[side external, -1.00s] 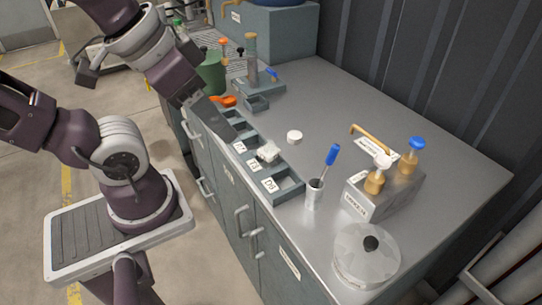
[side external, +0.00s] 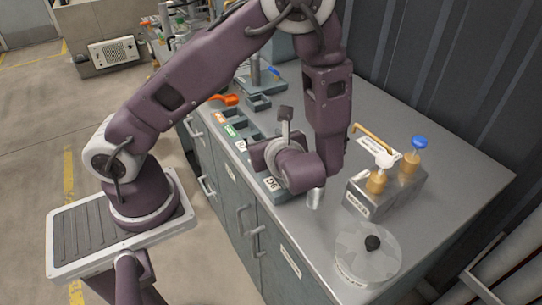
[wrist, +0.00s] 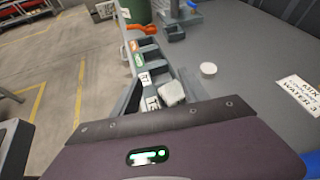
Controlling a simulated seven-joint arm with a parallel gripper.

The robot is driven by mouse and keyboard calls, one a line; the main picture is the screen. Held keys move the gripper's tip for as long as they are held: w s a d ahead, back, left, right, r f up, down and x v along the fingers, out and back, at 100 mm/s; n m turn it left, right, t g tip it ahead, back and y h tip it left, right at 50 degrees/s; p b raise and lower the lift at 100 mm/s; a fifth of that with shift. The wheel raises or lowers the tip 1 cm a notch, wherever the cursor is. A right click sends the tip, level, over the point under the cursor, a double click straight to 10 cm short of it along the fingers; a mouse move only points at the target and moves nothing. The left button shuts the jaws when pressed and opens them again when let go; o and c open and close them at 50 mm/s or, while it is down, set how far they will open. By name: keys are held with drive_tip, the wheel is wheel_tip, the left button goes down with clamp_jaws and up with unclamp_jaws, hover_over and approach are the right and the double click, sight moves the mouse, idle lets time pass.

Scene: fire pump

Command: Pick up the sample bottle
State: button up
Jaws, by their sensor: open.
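I cannot tell which is the sample bottle. My gripper (side external: 262,156) is over the row of labelled bins near the counter's front edge, left of the rack and apart from the bottles. It is open; its fingertips are hard to make out. My purple hand fills the bottom of the wrist view, where no amber bottle shows.
An orange scoop (side external: 226,99) lies at left.

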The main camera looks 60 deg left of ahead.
drive_tip(key=f, duration=0.1)
drive_tip(key=w+m+t, duration=0.1)
drive_tip(key=f+m, duration=0.1)
drive_tip(key=shift+w+d+f, duration=0.3)
drive_tip(key=shift+d+f, duration=0.05)
drive_tip(key=shift+m, duration=0.3)
drive_tip(key=x, duration=0.7)
drive_tip(key=shift+w, duration=0.1)
clamp_jaws()
